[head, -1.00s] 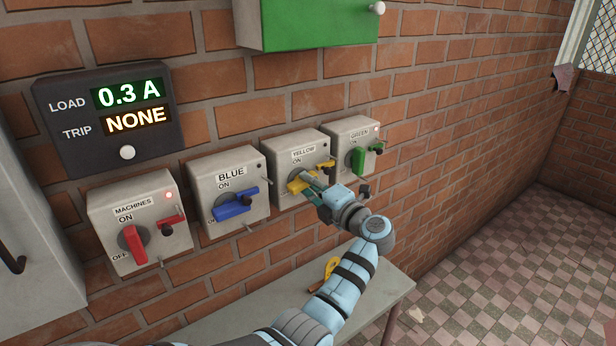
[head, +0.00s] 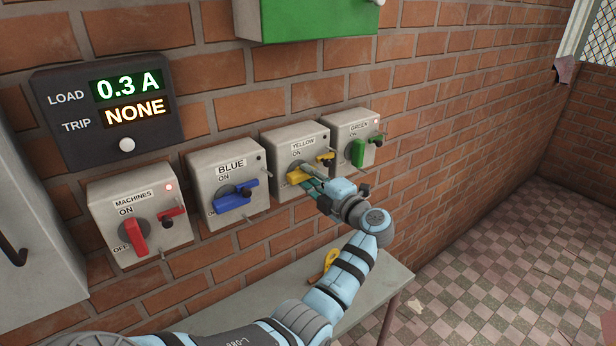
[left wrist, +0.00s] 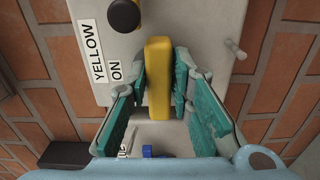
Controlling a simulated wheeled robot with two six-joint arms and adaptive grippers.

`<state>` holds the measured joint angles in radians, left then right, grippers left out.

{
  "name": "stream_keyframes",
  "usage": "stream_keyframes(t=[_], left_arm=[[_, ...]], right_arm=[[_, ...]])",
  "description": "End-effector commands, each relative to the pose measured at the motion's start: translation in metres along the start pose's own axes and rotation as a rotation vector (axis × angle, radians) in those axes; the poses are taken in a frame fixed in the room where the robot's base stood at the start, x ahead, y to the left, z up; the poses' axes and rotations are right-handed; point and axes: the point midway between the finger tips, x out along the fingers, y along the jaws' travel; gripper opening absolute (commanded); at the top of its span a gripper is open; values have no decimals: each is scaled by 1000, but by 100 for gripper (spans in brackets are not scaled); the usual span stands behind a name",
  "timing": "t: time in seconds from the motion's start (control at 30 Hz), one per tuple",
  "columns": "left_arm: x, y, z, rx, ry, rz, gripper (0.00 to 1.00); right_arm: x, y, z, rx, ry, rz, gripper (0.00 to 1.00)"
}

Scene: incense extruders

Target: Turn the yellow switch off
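The yellow switch box (head: 270,150) is on the brick wall, between the blue and green ones. Its yellow handle (head: 296,172) lies nearly level, parallel to the YELLOW label, and its small lamp looks dark. My left gripper (head: 308,180) is at this handle from the front right. In the left wrist view the handle (left wrist: 159,80) runs upright between the two teal finger pads, which are close against its sides. Any thin gap there is hard to tell. The OFF mark is hidden. My right gripper is not in view.
The blue switch (head: 235,200), green switch (head: 358,152) and machines switch (head: 135,235) sit beside it on the wall. A dark panel (head: 70,140) reads load 0.3 A, trip NONE. A grey table (head: 377,290) below holds a yellow item (head: 329,260).

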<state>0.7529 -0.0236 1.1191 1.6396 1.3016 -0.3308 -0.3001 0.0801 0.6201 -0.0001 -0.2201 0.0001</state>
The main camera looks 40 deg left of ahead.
Motion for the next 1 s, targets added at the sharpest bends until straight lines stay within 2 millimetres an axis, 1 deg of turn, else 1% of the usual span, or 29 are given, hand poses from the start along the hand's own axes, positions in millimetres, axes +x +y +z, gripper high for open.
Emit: stream_keyframes(t=[0.03,0.07,0.1,0.33,0.4,0.47,0.57,0.6,0.73,0.83,1.0], left_arm=[[0,0,0,0,0,-1,31],[0,0,0,0,0,-1,36],[0,0,0,0,0,0,38],[0,0,-1,-2,1,0,38],[-2,0,0,-2,1,0,38],[-10,-1,0,-2,-1,-2,38],[-30,-1,1,-2,-2,-3,38],[-40,-1,1,-1,-2,-3,38],[-65,-1,2,-1,-1,-2,38],[-74,0,1,-1,1,0,38],[-76,0,1,-1,1,1,38]], right_arm=[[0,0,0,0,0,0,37],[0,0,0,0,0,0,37],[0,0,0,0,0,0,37],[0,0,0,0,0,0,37],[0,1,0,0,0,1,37],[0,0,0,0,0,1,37],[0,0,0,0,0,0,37],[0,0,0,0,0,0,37],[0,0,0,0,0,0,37],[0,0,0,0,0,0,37],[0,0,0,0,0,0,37]])
